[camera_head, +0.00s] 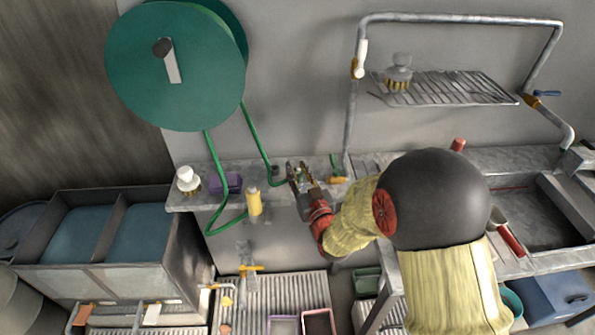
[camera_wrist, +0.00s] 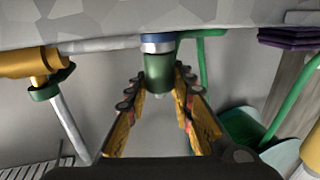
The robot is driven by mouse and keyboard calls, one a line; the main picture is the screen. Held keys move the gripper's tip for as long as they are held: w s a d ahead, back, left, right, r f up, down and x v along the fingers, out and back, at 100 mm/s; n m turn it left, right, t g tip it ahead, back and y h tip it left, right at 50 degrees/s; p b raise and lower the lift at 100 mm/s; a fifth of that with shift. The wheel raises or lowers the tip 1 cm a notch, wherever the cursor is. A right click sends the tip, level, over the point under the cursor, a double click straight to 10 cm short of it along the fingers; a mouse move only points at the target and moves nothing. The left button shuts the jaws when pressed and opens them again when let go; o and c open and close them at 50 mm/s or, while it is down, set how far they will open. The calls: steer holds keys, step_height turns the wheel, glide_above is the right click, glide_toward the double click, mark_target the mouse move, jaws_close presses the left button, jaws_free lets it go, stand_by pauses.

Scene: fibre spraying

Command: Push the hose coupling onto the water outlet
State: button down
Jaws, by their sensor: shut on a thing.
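My gripper (camera_head: 301,172) is over the narrow grey shelf, below and right of the green hose reel. In the wrist view its fingers (camera_wrist: 160,88) are closed on a green cylinder, which appears to be the hose coupling (camera_wrist: 158,72). A silver collar and a blue band show at its far end, close to the grey slab. I cannot tell whether that end touches anything. The green hose (camera_wrist: 194,62) runs behind it. A brass fitting (camera_wrist: 28,62) with a green ring and grey pipe is left of the coupling. I cannot tell which part is the water outlet.
The green reel (camera_head: 205,90) hangs on the wall. A brass tap (camera_head: 252,268) is below the shelf. A wire rack (camera_head: 440,88) is at upper right.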

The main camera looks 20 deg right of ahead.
steer(key=shift+f, duration=0.15)
steer(key=c, duration=1.5)
jaws_free()
steer(key=shift+o, duration=0.2)
steer(key=s, duration=1.2)
steer(key=shift+d, duration=0.4)
steer(key=shift+f, duration=0.1)
